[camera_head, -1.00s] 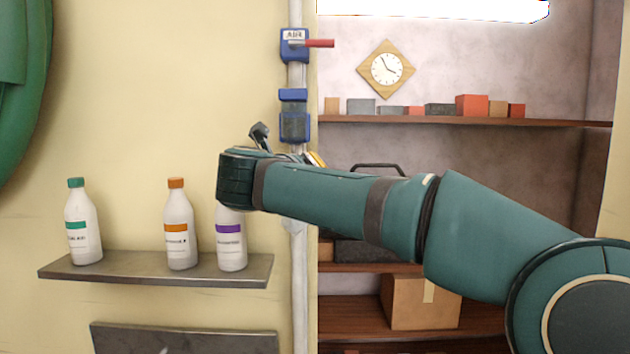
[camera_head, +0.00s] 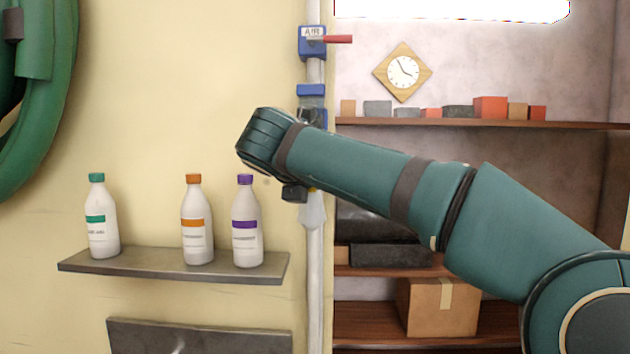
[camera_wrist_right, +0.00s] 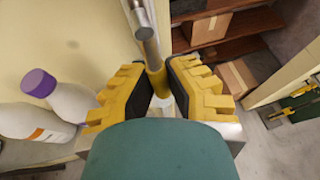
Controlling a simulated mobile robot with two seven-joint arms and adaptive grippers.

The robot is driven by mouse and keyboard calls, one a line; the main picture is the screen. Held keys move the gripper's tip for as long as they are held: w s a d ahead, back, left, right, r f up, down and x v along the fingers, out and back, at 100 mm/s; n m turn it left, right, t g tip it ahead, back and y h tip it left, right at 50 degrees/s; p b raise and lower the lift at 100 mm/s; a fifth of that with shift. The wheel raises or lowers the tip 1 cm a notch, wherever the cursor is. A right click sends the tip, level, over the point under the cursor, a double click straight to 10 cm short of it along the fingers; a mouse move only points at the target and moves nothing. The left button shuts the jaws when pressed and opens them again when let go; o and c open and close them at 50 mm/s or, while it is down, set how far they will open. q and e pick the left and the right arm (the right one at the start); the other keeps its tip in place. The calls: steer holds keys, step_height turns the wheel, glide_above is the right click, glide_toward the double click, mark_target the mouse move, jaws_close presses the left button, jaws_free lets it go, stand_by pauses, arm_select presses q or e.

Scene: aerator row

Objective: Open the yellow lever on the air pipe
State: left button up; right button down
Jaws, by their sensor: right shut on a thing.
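The air pipe (camera_head: 315,72) runs vertically along the wall edge in the head view, with a blue "AIR" fitting at its top. My right arm crosses in front of the pipe and hides its middle part. In the right wrist view, the yellow lever (camera_wrist_right: 157,84) sits between the pads of my right gripper (camera_wrist_right: 158,76), which is shut on it. A grey metal pipe (camera_wrist_right: 148,45) shows just beyond it. In the head view my right gripper (camera_head: 296,192) shows only as a dark part below the wrist. The lever is mostly hidden there. My left gripper is not in view.
A shelf (camera_head: 175,268) left of the pipe holds a green-capped bottle (camera_head: 101,222), an orange-capped bottle (camera_head: 196,225) and a purple-capped bottle (camera_head: 246,225) close to my right gripper. A red handle (camera_head: 340,39) sticks out higher up. Shelves with boxes stand right.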

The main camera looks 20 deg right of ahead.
steer(key=shift+a, duration=0.1)
stand_by(0.5)
steer(key=c, duration=0.9)
jaws_free()
steer(key=shift+w, duration=0.1)
steer(key=shift+c, duration=0.2)
steer(key=v, duration=1.2)
